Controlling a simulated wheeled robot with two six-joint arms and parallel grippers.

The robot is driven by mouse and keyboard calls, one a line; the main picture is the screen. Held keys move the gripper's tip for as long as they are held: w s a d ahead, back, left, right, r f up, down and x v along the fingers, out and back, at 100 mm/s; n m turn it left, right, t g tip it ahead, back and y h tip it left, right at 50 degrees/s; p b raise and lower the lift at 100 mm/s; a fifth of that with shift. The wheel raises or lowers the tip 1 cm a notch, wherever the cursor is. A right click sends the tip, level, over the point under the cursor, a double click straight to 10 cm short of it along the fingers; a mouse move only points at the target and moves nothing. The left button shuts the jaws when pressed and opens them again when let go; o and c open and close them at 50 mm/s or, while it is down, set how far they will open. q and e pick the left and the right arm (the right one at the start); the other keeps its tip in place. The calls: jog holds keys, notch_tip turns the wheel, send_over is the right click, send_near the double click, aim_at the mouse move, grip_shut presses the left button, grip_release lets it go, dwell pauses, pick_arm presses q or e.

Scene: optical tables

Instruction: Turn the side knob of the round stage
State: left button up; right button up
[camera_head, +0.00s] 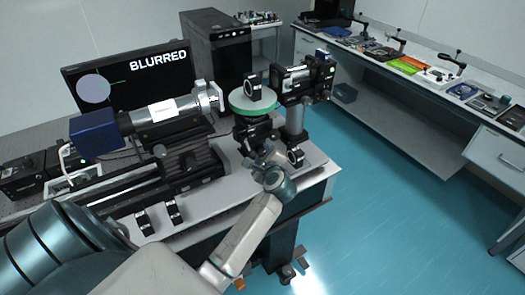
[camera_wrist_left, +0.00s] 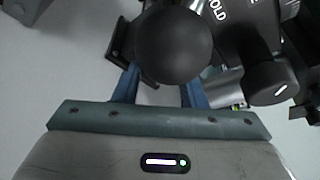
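The round stage (camera_head: 252,103) has a green rim and a black body. It stands at the right end of the near table, with a black-framed optic on top. My left gripper (camera_head: 259,156) is at the stage's lower front, close to its base. In the left wrist view, a black round knob (camera_wrist_left: 173,45) fills the space ahead of my left gripper and hides the fingertips. The two blue fingers stand apart; I cannot tell if they touch anything. A second dark knob with a white mark (camera_wrist_left: 270,82) is to their right. My right gripper is out of view.
A camera with a lens tube (camera_head: 160,112) is on a rail left of the stage. A post-mounted black device (camera_head: 305,80) stands close on the right. A small mount (camera_head: 295,157) is by the gripper. The monitor (camera_head: 135,85) reads BLURRED. Floor right of the table is clear.

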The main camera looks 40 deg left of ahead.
pick_arm(q)
jog(key=shift+a, duration=0.15)
jog(key=shift+w, duration=0.1)
jog(key=shift+c, duration=0.5)
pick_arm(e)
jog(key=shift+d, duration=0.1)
pick_arm(q)
jog(key=c, duration=0.6)
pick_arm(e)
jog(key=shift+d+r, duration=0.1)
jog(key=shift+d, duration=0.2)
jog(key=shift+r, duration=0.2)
pick_arm(q)
jog(key=shift+w+r+m+g+p, duration=0.1)
jog(key=shift+m+g+p, duration=0.75)
jog(key=shift+m, duration=0.25)
jog(key=shift+m+g, duration=0.55)
jog(key=shift+m, duration=0.45)
jog(key=shift+w+y, duration=0.1)
jog(key=shift+y, duration=0.2)
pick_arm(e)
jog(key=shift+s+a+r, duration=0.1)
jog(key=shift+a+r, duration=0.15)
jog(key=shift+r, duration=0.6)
pick_arm(q)
jog(key=shift+m, duration=0.3)
